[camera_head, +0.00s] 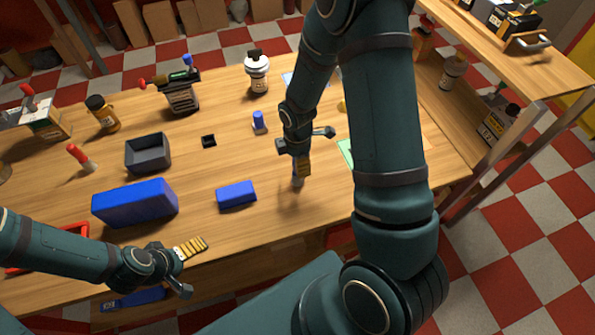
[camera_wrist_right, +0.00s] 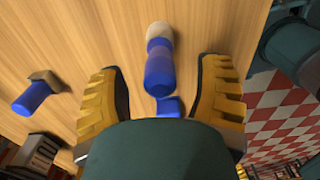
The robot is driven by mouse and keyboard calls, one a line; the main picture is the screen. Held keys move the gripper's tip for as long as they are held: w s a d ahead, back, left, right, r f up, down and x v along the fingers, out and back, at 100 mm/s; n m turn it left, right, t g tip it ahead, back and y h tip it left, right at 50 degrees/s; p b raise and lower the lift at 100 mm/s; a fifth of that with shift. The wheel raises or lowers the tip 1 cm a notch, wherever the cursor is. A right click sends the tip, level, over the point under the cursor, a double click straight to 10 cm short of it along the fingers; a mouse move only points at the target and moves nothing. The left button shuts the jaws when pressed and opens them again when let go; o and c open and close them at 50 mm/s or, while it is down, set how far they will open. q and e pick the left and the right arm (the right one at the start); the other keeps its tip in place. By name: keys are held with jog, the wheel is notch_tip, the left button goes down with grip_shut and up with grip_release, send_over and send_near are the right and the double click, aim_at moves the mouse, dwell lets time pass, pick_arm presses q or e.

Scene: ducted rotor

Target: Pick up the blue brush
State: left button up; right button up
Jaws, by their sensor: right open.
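A blue-handled tool with a pale rounded end, which looks like the blue brush (camera_wrist_right: 158,68), lies between the fingers of my right gripper (camera_wrist_right: 163,85) in the right wrist view. Clear gaps show on both sides of it. In the head view my right gripper (camera_head: 297,170) points down just over the table, and the brush (camera_head: 297,182) shows only partly below it. A smaller blue piece (camera_wrist_right: 170,106) shows near the handle's end. My left gripper (camera_head: 194,266) is open and empty at the table's front edge.
Another blue-handled item with a flat base (camera_head: 259,122) stands to the left of my right gripper; it also shows in the wrist view (camera_wrist_right: 36,96). A blue block (camera_head: 236,195), a larger blue box (camera_head: 136,203) and a grey bin (camera_head: 148,153) are further left. Bottles stand behind.

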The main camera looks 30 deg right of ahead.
notch_tip(320, 180, down, 2)
jog(key=shift+f, duration=0.1)
grip_shut()
dwell(0.4)
